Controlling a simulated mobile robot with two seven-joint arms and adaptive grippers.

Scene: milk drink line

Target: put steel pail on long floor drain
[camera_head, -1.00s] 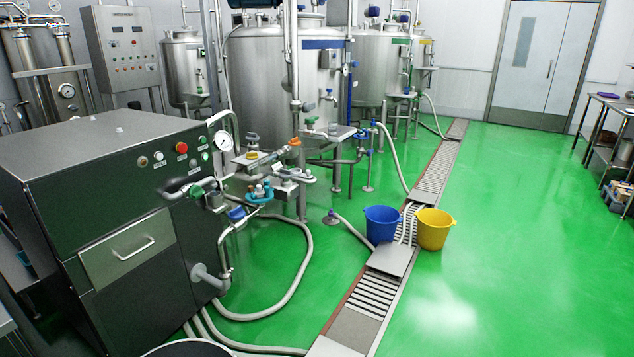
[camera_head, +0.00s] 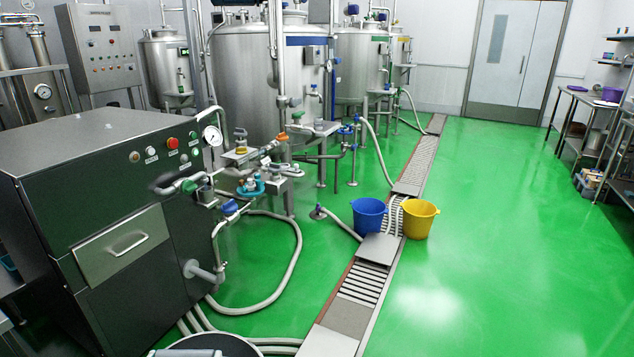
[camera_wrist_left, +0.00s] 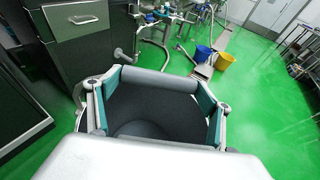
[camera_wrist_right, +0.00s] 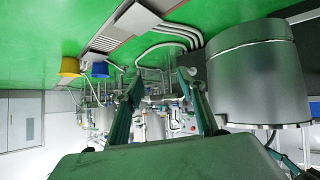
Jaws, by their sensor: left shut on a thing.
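The steel pail (camera_wrist_right: 262,88) shows its grey metal side in the right wrist view, where the picture is turned over. Its dark inside (camera_wrist_left: 150,112) lies between my left gripper's fingers in the left wrist view. My left gripper (camera_wrist_left: 158,93) is shut on the pail. In the head view only part of the pail's rim (camera_head: 205,337) shows at the bottom edge. The long floor drain (camera_head: 362,285) runs from the bottom centre away to the back, ahead and right of the pail. My right gripper (camera_wrist_right: 160,85) is open and empty, beside the pail.
A blue bucket (camera_head: 369,216) and a yellow bucket (camera_head: 419,219) stand at the drain's middle stretch. A dark steel machine (camera_head: 110,240) fills the left. Grey hoses (camera_head: 290,275) lie on the floor between it and the drain. Green floor right of the drain is clear.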

